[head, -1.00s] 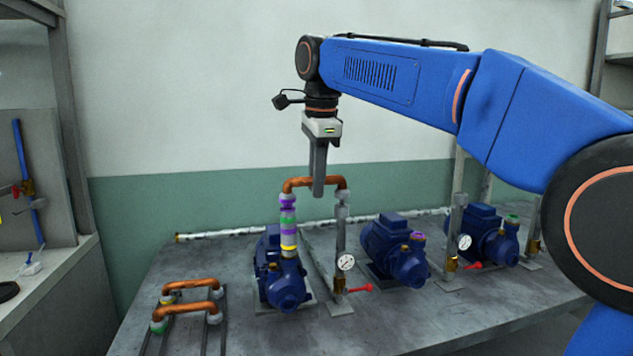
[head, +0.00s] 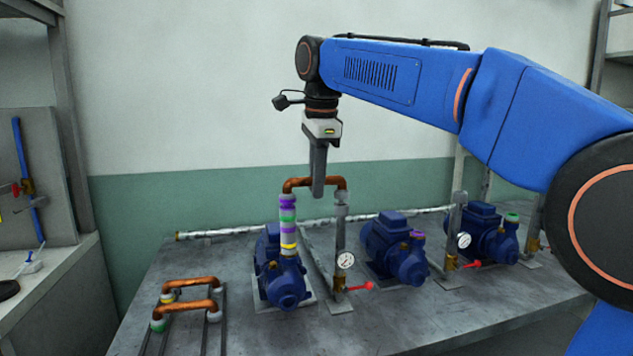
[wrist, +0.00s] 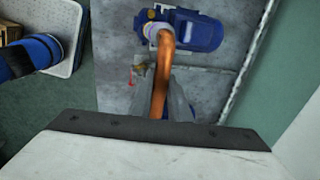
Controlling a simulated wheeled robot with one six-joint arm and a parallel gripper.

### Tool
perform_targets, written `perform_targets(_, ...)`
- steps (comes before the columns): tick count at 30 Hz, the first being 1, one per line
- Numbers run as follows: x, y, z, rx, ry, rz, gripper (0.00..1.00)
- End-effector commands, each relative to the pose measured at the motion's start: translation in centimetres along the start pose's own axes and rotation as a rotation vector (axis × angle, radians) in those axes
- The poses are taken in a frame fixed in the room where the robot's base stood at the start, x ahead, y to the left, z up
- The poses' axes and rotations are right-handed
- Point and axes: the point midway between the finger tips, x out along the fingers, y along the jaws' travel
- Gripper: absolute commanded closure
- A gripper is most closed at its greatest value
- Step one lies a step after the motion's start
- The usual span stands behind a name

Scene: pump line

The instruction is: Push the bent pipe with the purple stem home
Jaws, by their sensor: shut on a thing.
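The bent pipe (head: 300,184) is a copper U turned legs-down. My gripper (head: 318,190) is shut on its top bar, and one finger covers the middle of it. The left leg stands over a banded stem (head: 288,222) with purple, green, pale and yellow rings, upright on the left blue pump (head: 284,285). The right leg stands over a grey upright pipe (head: 341,225). I cannot tell whether either leg is fully seated. In the wrist view the copper pipe (wrist: 164,70) runs between my fingers (wrist: 168,105), with a pale collar (wrist: 156,32) at its far end.
A gauge (head: 346,261) and red valve handle (head: 362,287) sit low on the grey upright. Other pumps, one with a purple port (head: 417,234) and one with a green port (head: 511,217), stand to the right. Two more copper pipes (head: 188,306) lie on a rack at front left.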

Motion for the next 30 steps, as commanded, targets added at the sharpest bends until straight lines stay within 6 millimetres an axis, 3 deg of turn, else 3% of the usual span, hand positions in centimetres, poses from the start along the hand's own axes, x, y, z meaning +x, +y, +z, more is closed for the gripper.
perform_targets(20,0.86,0.13,0.03,0.000,0.000,0.002,1.00)
perform_targets(21,0.83,0.12,0.03,0.000,0.000,0.002,0.74)
perform_targets(23,0.82,0.12,0.03,0.000,0.000,0.002,0.62)
perform_targets(30,0.80,0.12,0.02,0.000,0.000,0.002,0.62)
